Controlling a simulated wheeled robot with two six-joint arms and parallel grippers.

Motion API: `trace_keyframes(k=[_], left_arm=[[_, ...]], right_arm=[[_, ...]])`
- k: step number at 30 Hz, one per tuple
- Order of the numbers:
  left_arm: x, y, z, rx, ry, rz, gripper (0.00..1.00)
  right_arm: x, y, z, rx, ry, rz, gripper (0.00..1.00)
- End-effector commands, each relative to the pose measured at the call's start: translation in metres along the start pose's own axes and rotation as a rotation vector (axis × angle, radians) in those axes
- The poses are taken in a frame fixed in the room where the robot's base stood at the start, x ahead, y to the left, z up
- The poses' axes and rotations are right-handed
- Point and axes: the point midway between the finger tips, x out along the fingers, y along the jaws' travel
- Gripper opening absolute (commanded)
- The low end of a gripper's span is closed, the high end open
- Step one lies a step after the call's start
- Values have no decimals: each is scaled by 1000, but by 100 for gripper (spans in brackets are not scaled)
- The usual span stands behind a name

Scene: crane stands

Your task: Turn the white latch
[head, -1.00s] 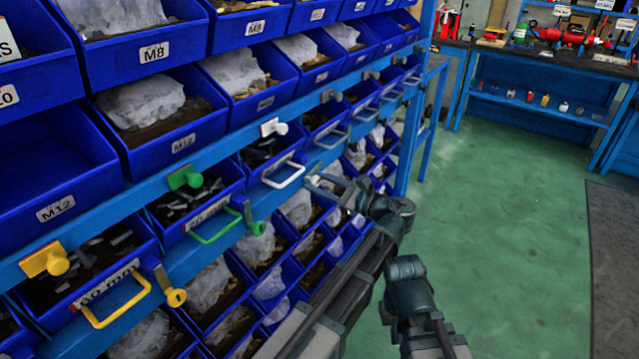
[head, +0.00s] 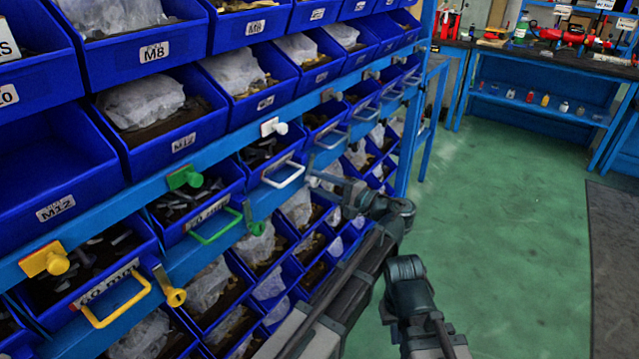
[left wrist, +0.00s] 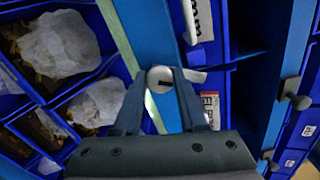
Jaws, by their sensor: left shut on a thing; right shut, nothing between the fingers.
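The white latch (left wrist: 160,78) is a round white knob with a dark slot and a short white arm pointing right in the left wrist view. My left gripper (left wrist: 157,88) is shut on it, one finger on each side. In the head view the latch (head: 312,181) is a small pale spot at the tip of my left gripper (head: 322,182), below and right of the white drawer handle (head: 284,173). The fingers partly hide it there. One end of the handle (left wrist: 189,22) shows above the latch in the wrist view. My right gripper is not in view.
A white plate with a knob (head: 272,127) sits above the white handle. Green (head: 255,226) and yellow (head: 173,297) latches lie to the left along the blue rack. Blue bins surround them. Open green floor (head: 510,210) lies to the right.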

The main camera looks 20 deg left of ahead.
Motion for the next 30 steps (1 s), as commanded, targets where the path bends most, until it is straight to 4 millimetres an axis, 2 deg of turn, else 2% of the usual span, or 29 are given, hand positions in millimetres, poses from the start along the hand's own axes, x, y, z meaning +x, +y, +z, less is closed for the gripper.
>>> trace_keyframes(k=[6, 15, 30], left_arm=[[0, 1, 0, -162, 0, 2, 0], [0, 1, 0, -305, 0, 3, 0], [0, 2, 1, -359, -1, 4, 0]], right_arm=[[0, 0, 0, 0, 0, 0, 0], [0, 0, 0, 0, 0, 0, 0], [1, 0, 0, 0, 0, 0, 0]])
